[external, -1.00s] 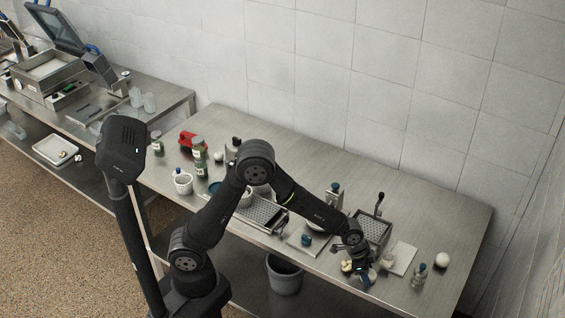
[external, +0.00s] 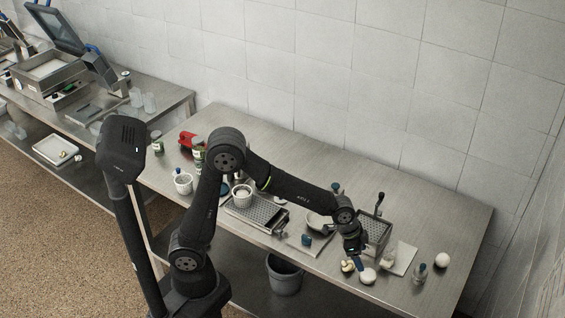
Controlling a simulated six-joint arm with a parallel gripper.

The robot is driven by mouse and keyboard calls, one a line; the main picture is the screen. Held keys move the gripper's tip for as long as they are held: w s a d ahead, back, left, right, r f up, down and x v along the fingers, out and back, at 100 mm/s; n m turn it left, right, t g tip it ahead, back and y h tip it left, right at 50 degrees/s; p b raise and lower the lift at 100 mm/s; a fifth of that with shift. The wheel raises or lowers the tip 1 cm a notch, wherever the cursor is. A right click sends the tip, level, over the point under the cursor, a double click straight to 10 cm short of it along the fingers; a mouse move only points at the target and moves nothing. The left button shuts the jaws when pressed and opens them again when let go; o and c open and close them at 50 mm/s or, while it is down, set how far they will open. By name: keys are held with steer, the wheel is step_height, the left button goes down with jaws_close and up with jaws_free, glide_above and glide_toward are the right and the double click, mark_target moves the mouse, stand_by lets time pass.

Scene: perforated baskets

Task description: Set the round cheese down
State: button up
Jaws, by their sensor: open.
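A pale round cheese (external: 368,276) rests on the steel table near its front edge. From this angle I cannot tell the exact gap between finger and cheese. Another white round piece (external: 442,261) sits alone farther right on the table.
Small yellowish pieces (external: 347,265) lie left of the cheese. A white board (external: 404,257), a small jar (external: 388,258) and a bottle (external: 420,274) stand to the right. A perforated basket (external: 376,229) is behind my gripper. A perforated tray (external: 250,212) lies left.

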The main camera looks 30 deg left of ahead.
mark_target(367, 273)
steer(key=shift+v, duration=1.4)
steer(key=x, duration=1.2)
steer(key=shift+f, duration=0.2)
step_height(367, 273, up, 2)
steer(key=shift+r, duration=0.65)
steer(key=shift+f, duration=0.1)
